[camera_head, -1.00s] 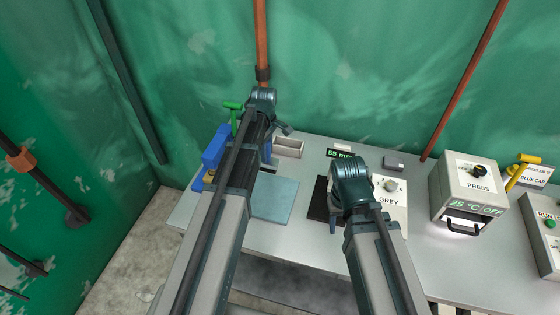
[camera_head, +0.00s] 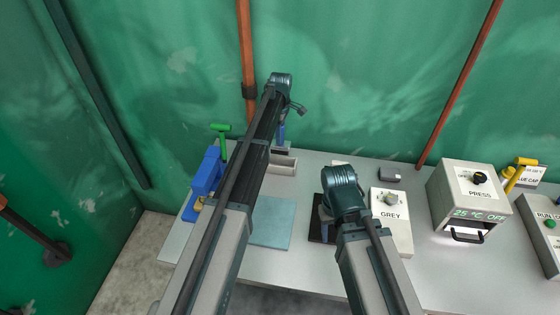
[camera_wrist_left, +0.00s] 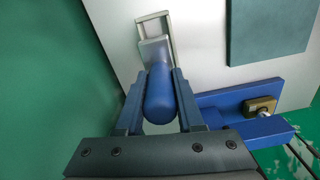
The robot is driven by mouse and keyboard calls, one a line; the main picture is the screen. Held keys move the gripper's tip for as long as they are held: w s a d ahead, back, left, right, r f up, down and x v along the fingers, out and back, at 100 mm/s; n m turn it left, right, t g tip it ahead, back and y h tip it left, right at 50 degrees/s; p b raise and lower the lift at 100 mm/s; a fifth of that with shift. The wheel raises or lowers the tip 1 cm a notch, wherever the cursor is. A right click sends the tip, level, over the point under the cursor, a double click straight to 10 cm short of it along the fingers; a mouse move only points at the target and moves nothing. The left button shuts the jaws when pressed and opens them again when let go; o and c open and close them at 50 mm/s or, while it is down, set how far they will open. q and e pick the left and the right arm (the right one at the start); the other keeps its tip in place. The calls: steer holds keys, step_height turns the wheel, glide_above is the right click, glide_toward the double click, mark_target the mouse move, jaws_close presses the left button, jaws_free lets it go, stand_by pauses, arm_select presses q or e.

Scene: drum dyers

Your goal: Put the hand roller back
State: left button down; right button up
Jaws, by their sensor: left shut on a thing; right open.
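My left gripper (camera_wrist_left: 160,92) is shut on a blue handle (camera_wrist_left: 160,95), which appears to be the hand roller's. In the head view the blue handle (camera_head: 281,131) hangs below my left wrist, at the back of the table above the small grey tray (camera_head: 284,166). In the left wrist view the grey tray (camera_wrist_left: 168,22) shows just beyond the roller's grey end (camera_wrist_left: 155,48). I cannot tell whether the roller touches it. My right gripper (camera_head: 327,205) is open over a dark pad (camera_head: 318,232); its fingers are mostly hidden.
A blue press with a green lever (camera_head: 221,130) stands left of my left arm. A blue-grey mat (camera_head: 272,222) lies in front of the tray. The GREY box (camera_head: 392,222) and PRESS box (camera_head: 468,195) stand to the right. A green wall is close behind.

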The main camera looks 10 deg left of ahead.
mark_target(280, 152)
arm_select(q)
steer(key=shift+f+b, duration=4.2)
steer(key=shift+f, duration=0.4)
arm_select(e)
step_height(280, 152, down, 9)
steer(key=shift+f, duration=0.1)
arm_select(q)
steer(key=shift+f, duration=0.15)
arm_select(e)
steer(key=shift+f, duration=0.15)
arm_select(q)
steer(key=c, duration=0.5)
jaws_free()
steer(key=shift+c, duration=0.2)
